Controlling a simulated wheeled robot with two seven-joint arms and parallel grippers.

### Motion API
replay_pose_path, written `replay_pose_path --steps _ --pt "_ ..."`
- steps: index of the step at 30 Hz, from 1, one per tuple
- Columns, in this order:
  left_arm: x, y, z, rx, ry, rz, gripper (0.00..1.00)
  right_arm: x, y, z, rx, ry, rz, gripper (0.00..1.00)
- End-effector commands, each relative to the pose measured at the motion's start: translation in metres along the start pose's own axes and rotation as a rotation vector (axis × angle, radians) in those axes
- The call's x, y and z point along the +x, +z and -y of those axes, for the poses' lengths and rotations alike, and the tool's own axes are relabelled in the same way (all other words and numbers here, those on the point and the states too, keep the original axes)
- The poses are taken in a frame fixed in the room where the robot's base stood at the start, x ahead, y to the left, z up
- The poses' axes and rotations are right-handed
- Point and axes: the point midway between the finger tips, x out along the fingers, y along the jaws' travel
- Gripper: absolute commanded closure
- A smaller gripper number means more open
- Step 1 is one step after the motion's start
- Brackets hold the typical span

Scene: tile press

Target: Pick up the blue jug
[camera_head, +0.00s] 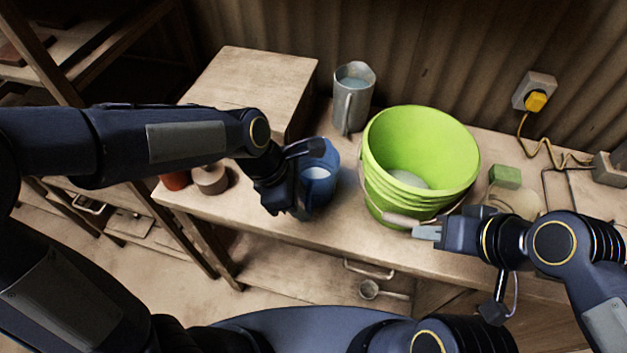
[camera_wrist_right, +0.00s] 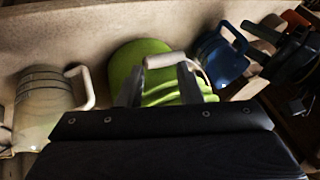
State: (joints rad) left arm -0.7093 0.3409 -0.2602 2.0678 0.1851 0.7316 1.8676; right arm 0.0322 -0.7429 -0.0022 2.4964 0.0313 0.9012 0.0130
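The blue jug (camera_head: 321,163) stands upright on the bench, left of the green bucket, with pale contents inside. It also shows in the right wrist view (camera_wrist_right: 218,60), with its handle toward my left gripper. My left gripper (camera_head: 290,205) is at the jug's left side and covers part of it. Its fingers are largely hidden, so I cannot tell whether it touches or grips the jug. My right gripper (camera_head: 424,232) is at the bucket's front right, close to the pale handle grip. In the right wrist view its fingers (camera_wrist_right: 160,88) are apart, near the grip.
The green bucket (camera_head: 386,153) with its pale handle grip (camera_wrist_right: 165,60) is beside the jug. A grey metal jug (camera_head: 353,98) and a wooden box (camera_head: 250,78) stand behind. A cream jug (camera_wrist_right: 42,105) and a green block (camera_head: 505,177) are at right. The bench's front edge is close.

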Motion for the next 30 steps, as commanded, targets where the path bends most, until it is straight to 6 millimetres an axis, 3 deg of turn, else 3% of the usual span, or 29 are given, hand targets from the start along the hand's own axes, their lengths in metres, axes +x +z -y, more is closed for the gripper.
replay_pose_path --steps 4,12,21,30 --pt "0.018 0.0 0.0 0.002 0.0 0.001 0.63 0.003 0.001 -0.001 0.0 0.0 0.0 0.68" --pt "0.02 0.0 0.0 0.003 0.001 0.003 0.63 0.003 0.001 -0.001 0.0 0.0 0.0 0.68" --pt "0.019 0.0 0.0 0.003 0.001 0.003 1.0 0.003 0.001 -0.001 0.0 0.0 0.0 0.68" --pt "0.019 0.001 -0.001 0.004 0.003 0.004 1.0 0.003 0.001 -0.001 0.0 0.0 0.0 0.68"
